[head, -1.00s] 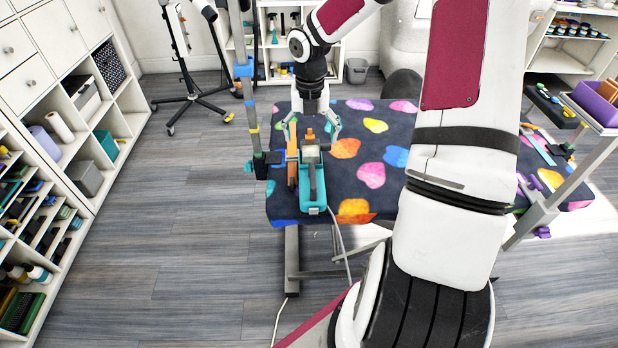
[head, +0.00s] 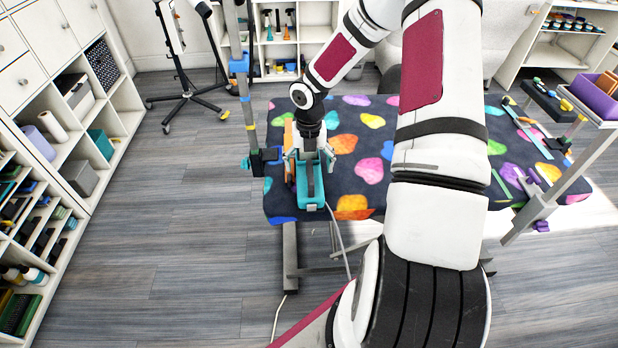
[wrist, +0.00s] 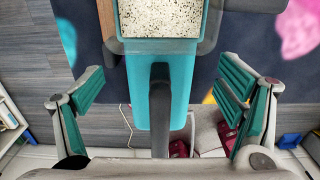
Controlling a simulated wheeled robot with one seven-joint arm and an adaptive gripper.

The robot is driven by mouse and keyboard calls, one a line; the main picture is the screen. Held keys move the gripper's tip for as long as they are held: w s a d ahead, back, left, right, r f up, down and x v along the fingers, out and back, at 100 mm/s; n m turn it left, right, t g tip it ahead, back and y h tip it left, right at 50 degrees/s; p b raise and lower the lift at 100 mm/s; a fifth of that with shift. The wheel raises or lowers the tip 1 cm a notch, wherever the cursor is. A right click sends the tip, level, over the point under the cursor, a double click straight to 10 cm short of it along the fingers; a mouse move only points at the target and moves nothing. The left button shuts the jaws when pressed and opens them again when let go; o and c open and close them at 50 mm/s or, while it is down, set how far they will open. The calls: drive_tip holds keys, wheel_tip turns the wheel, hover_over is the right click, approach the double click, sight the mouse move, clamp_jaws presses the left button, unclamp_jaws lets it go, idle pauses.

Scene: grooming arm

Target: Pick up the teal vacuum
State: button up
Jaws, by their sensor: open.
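The teal vacuum (head: 309,190) stands at the near left edge of the patterned grooming table (head: 348,215), with a cord hanging from it. In the wrist view its teal body (wrist: 138,98), dark handle (wrist: 160,90) and speckled canister (wrist: 160,18) fill the middle. My gripper (wrist: 158,108) is open, one finger on each side of the vacuum, with gaps on both sides. In the head view my gripper (head: 309,160) is low over the vacuum and hides its upper part.
An orange-brown item (head: 289,135) stands close on the vacuum's left. A vertical post with a dark clamp (head: 262,160) rises at the table's left edge. A purple bin (head: 592,98) sits on a tray at right. The table's middle is clear.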

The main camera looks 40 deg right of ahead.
wheel_tip(320, 180, down, 2)
drive_tip(key=shift+f, duration=0.1)
drive_tip(key=c, duration=2)
drive_tip(key=shift+r, duration=0.2)
drive_tip(key=shift+r, duration=1.3)
drive_tip(key=s+a, duration=0.1)
drive_tip(key=s, duration=0.4)
drive_tip(key=s+a+r, duration=0.1)
drive_tip(key=s+a, duration=0.1)
drive_tip(key=s, duration=0.3)
drive_tip(key=s+a+r, duration=0.1)
drive_tip(key=s, duration=0.4)
drive_tip(key=shift+s+a+r, duration=0.1)
drive_tip(key=shift+s+a, duration=0.05)
drive_tip(key=shift+a, duration=0.05)
